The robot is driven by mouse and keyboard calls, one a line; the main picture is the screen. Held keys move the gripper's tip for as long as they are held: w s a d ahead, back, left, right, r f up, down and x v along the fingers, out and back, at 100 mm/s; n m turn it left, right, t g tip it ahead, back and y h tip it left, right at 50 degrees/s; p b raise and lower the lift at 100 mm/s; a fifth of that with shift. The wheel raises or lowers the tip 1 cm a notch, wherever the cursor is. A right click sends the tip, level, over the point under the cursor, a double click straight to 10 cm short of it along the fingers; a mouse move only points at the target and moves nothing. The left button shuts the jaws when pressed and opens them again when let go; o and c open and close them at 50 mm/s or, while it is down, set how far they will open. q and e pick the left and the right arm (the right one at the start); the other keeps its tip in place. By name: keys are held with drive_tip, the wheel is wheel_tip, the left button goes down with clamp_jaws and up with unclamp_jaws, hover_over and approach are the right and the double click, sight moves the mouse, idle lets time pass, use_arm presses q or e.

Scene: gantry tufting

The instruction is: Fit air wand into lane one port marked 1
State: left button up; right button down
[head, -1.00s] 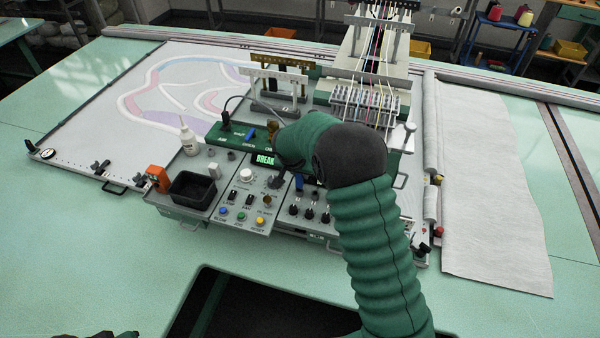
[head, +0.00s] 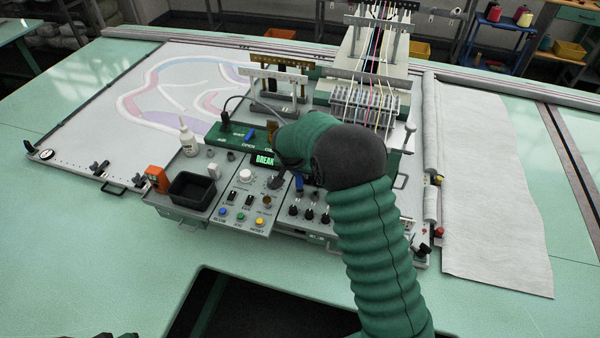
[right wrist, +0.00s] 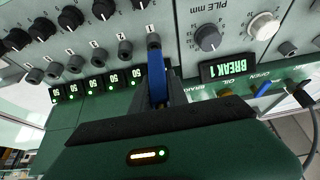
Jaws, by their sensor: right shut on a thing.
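My right gripper (right wrist: 160,92) is shut on the blue air wand (right wrist: 156,78), which shows upright in the right wrist view. The wand's far end overlaps the grey port marked 1 (right wrist: 153,41), at the right end of a row of numbered ports. I cannot tell whether the tip is inside the port or just in front of it. In the head view, a bit of the blue wand (head: 299,183) shows beside my right wrist, which hides the port and most of the gripper. Dark parts at the bottom left edge seem to be my left arm's end; its fingers cannot be made out.
The control panel (head: 232,222) has knobs, buttons and a lit BREAK display (head: 264,160). A black tray (head: 191,190), an orange device (head: 157,179) and a white bottle (head: 188,140) stand to its left. Threads and a guide rack (head: 365,103) rise behind. The green table is clear in front.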

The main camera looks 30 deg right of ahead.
drive_tip(key=shift+f+b, duration=0.9)
drive_tip(key=shift+f, duration=0.05)
drive_tip(key=c, duration=1.2)
unclamp_jaws()
drive_tip(key=shift+r, duration=0.1)
drive_tip(key=b+v, duration=0.3)
drive_tip(key=v, duration=1.3)
drive_tip(key=shift+r, duration=0.3)
